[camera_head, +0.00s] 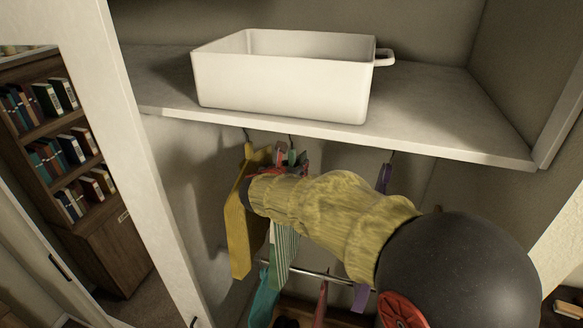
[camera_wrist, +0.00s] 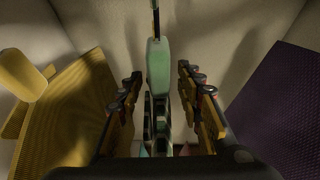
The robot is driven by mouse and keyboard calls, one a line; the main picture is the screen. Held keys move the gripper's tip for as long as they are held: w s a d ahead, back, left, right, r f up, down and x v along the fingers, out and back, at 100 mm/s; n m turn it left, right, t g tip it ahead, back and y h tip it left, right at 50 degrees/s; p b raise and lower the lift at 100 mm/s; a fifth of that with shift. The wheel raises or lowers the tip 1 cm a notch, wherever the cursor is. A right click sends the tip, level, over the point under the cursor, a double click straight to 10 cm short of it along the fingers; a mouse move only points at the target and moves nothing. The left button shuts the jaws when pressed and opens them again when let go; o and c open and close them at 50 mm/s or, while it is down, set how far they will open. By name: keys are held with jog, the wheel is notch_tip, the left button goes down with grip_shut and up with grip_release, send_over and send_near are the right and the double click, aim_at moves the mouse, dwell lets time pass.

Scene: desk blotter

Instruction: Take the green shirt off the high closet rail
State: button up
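The green shirt, striped green and white, hangs under the shelf in the head view (camera_head: 284,246). In the wrist view its pale green top (camera_wrist: 158,66) stands upright with a dark hook above it. My gripper (camera_wrist: 160,88) is open, with one finger on each side of this green top. Gaps show between the fingers and the cloth. In the head view my forearm covers most of the gripper and part of the shirt. The upper rail itself is hidden; only hooks show below the shelf edge.
A yellow garment (camera_head: 240,232) hangs close on the left and a purple one (camera_head: 384,178) on the right. A white bin (camera_head: 280,88) stands on the shelf (camera_head: 440,112) above. A lower rail (camera_head: 303,270) with more clothes, including a teal one (camera_head: 262,300), is beneath.

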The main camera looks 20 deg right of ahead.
jog(key=shift+c, duration=1.4)
grip_shut()
